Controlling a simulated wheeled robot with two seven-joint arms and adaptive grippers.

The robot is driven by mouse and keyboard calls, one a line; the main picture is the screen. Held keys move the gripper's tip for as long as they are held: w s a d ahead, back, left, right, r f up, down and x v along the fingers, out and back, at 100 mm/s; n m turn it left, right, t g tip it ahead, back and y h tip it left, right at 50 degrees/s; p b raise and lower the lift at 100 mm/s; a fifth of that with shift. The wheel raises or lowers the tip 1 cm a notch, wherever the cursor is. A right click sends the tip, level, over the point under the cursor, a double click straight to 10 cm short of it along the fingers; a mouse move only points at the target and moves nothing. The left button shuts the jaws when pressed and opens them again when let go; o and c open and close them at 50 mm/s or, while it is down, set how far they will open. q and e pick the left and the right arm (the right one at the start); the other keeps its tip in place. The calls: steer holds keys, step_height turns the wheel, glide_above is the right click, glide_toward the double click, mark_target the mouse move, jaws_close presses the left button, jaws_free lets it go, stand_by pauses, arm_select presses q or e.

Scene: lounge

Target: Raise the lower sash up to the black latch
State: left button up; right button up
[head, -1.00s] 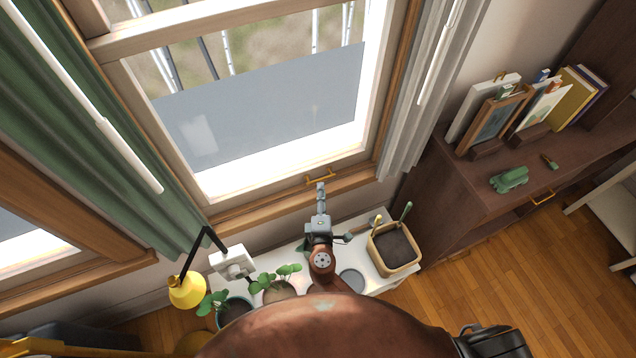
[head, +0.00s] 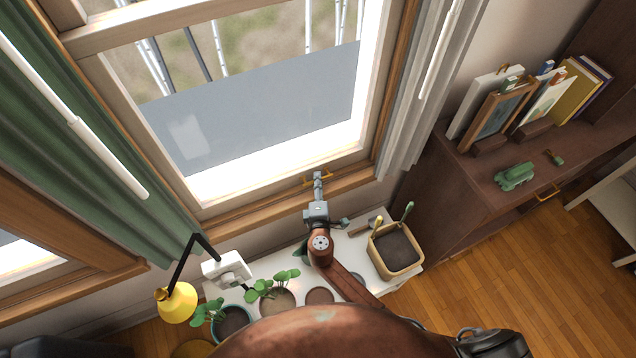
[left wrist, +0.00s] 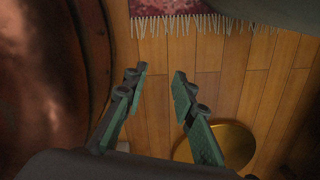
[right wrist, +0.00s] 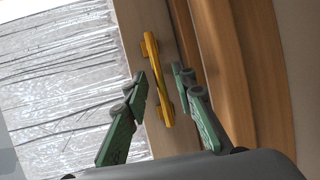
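The window's lower sash (head: 178,170) is a pale frame around a large pane, with its bottom rail down near the wooden sill. A brass handle (head: 327,174) is on that rail; it also shows in the right wrist view (right wrist: 153,60). My right gripper (head: 318,176) is at the handle. In the right wrist view its two fingers (right wrist: 162,76) are apart, one on each side of the handle, with visible gaps. My left gripper (left wrist: 158,72) is open and empty above the wooden floor. I cannot make out the black latch in any view.
A green curtain (head: 75,150) hangs left, a grey curtain (head: 412,110) right. A dark cabinet (head: 470,200) stands at right.

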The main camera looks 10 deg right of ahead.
jaws_close()
stand_by(0.7)
